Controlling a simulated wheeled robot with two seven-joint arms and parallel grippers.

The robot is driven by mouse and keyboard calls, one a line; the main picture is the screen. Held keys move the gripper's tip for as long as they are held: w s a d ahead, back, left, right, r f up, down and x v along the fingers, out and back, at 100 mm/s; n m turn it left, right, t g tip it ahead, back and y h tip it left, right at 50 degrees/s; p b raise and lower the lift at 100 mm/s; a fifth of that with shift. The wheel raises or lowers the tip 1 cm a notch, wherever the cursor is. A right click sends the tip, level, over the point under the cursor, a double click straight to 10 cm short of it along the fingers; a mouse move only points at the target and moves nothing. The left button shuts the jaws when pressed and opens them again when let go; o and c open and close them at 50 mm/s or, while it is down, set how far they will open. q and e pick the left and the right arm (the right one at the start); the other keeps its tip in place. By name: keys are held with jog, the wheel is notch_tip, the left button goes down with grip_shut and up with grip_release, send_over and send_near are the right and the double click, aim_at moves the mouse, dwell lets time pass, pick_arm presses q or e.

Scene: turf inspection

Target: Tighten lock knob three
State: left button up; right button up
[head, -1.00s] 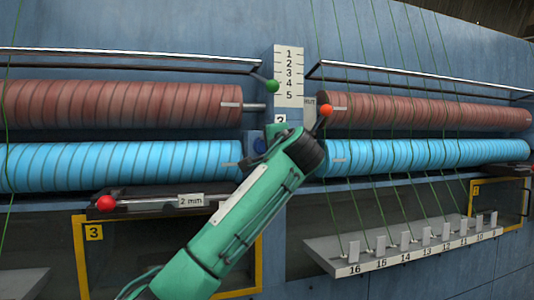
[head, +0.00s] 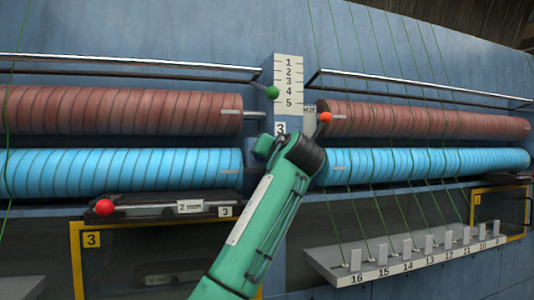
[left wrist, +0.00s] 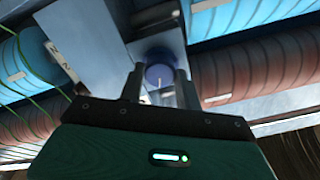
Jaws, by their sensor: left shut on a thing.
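A blue round knob (left wrist: 159,76) shows in the left wrist view, on a grey post between the rollers. My left gripper (left wrist: 158,88) has its two dark fingers on either side of this knob and is shut on it. In the head view a small plate marked 3 (head: 281,128) sits below the numbered scale, just above my green left wrist. The knob and the fingers are hidden behind that wrist there. How far the knob is turned cannot be told. My right gripper is in neither view.
Brown rollers (head: 120,112) and blue rollers (head: 120,172) run to both sides. A green ball lever (head: 272,92) and an orange ball lever (head: 325,117) stand close to my wrist. A red ball handle (head: 104,207) is at lower left. A numbered shelf (head: 330,268) juts out at lower right.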

pick_arm(q)
jog(key=shift+s+r+n, duration=0.1)
jog(key=shift+r+n, duration=0.1)
jog(key=shift+n, duration=0.75)
jog(key=shift+r+n, duration=0.15)
jog(key=shift+n, duration=0.8)
jog(key=o, duration=1)
jog(key=shift+d+f, duration=0.1)
jog(key=shift+f, duration=0.05)
jog(key=shift+f, duration=0.1)
